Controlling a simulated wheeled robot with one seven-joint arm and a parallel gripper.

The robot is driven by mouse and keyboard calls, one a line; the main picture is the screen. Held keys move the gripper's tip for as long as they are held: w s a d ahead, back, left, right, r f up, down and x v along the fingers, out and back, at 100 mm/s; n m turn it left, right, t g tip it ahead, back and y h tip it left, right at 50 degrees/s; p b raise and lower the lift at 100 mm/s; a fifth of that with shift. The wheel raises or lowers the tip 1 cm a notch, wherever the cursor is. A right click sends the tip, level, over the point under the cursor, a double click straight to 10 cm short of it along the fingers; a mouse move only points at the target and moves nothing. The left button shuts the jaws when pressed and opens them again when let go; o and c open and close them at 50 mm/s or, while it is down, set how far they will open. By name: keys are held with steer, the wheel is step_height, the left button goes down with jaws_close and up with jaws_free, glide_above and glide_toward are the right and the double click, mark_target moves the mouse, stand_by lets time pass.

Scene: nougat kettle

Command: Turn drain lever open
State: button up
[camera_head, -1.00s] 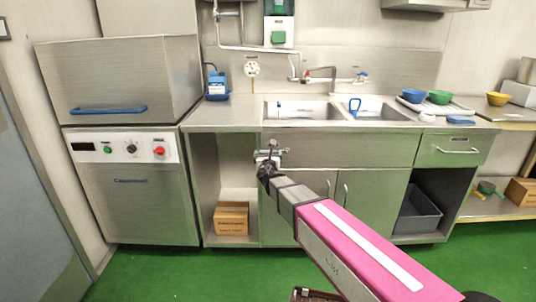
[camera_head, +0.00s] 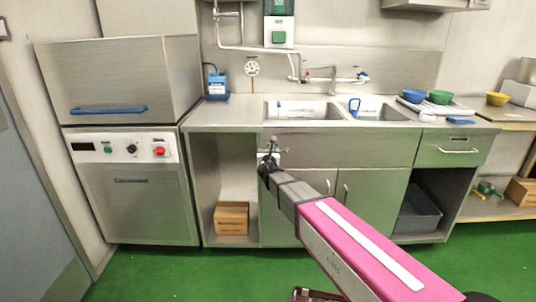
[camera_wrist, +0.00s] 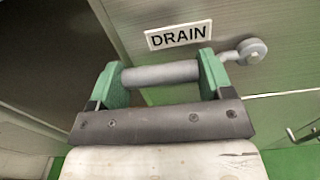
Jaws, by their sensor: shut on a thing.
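The drain lever (camera_wrist: 160,74) is a grey bar held between the two green fingers of my gripper (camera_wrist: 160,80) in the wrist view. Its arm runs right to a round grey pivot (camera_wrist: 252,50) on the steel cabinet front. A white label reading DRAIN (camera_wrist: 179,35) is just above the lever. In the head view my gripper (camera_head: 268,160) is at the cabinet front below the sink, and the lever (camera_head: 272,152) there is small and mostly hidden by my gripper.
The sink (camera_head: 300,110) is above, with a faucet (camera_head: 322,73) behind it. An open shelf bay with a cardboard box (camera_head: 231,217) is left of the lever. A steel dishwasher (camera_head: 128,180) stands further left. Cabinet doors (camera_head: 370,205) are to the right.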

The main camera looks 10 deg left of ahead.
steer(key=r+m, duration=0.2)
steer(key=m, duration=0.1)
steer(key=shift+d+r, duration=0.15)
steer(key=shift+d, duration=0.1)
steer(key=shift+w+d+r+m, duration=0.1)
steer(key=shift+d+r+m, duration=0.1)
steer(key=shift+r+m, duration=0.35)
steer(key=shift+w+d+r+m, duration=0.1)
steer(key=shift+d+r+m, duration=0.15)
steer(key=shift+m, duration=0.5)
steer(key=o, duration=1.3)
steer(key=v, duration=1.1)
steer(key=shift+a, duration=0.15)
